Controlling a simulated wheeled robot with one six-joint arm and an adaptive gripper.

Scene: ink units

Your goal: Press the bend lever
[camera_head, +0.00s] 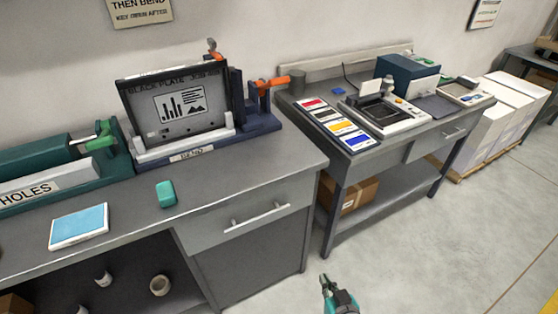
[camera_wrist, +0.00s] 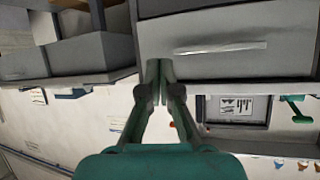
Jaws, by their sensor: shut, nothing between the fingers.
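The bend lever (camera_head: 275,82) has an orange handle and sits on the right side of a navy machine labelled BEND (camera_head: 262,122). A dark plate (camera_head: 145,105) with a chart picture stands upright in that machine's light grey slot. The plate also shows upside down in the wrist view (camera_wrist: 246,104). The machine's base is mostly hidden there by the bench edge. My gripper (camera_head: 323,279) is low in front of the benches, over the floor, well apart from the lever. In the wrist view my gripper (camera_wrist: 160,66) has its fingertips together with nothing between them.
A green machine labelled HOLES (camera_head: 45,190) stands left, with a green lever (camera_head: 102,135). A blue-topped pad (camera_head: 79,226) and a teal block (camera_head: 165,194) lie on the grey bench. A second table (camera_head: 345,178) with printing gear stands right. The floor between is clear.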

